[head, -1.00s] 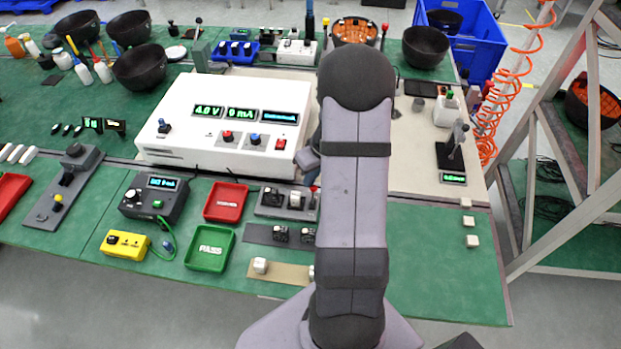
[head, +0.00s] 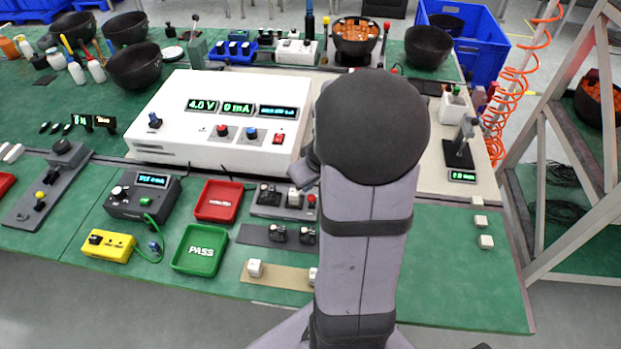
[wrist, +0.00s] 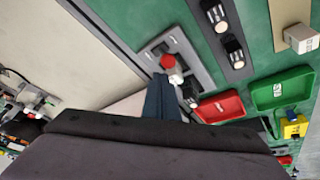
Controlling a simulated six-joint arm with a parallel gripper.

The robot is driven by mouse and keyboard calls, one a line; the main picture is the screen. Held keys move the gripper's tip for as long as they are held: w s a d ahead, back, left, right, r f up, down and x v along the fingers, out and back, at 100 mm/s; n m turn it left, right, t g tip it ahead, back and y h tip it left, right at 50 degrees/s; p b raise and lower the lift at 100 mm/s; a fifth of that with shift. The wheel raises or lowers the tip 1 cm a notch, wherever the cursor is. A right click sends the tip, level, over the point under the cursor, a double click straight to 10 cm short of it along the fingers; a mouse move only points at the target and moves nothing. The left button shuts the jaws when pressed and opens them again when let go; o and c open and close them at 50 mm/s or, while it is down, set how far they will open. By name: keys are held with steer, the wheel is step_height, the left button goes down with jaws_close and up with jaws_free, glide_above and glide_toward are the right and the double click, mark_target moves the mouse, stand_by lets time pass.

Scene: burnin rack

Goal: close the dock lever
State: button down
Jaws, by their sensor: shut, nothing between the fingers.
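The dock is a grey plate (head: 268,212) with black and white parts on the green bench, just left of my arm in the head view. A red knob (head: 311,201) sits at its right end, beside my arm; I take it to be the lever's knob. In the wrist view the dock plate (wrist: 194,58) shows with the red knob (wrist: 167,62) on a pale stem. My gripper (wrist: 163,82) is shut and empty, its dark blue fingers just below the knob in that picture. I cannot tell whether they touch. The lever's exact angle is unclear. My arm hides the gripper in the head view.
A red tray (head: 218,201) and a green PASS tray (head: 185,262) lie left of the dock. A dark strip with two black modules (head: 278,233) and a tan strip (head: 282,278) lie in front. The white power supply (head: 183,143) stands behind. The right bench is mostly clear.

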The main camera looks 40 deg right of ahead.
steer(key=shift+w+d, duration=0.15)
steer(key=shift+w+d+f+b, duration=0.3)
steer(key=shift+w+d+b, duration=0.1)
steer(key=shift+b, duration=0.05)
steer(key=shift+w+r, duration=0.1)
steer(key=shift+r, duration=0.05)
stand_by(0.4)
steer(key=s+a+r, duration=0.3)
steer(key=r, duration=0.5)
steer(key=shift+a+p, duration=0.3)
steer(key=shift+p, duration=0.1)
stand_by(0.3)
stand_by(0.5)
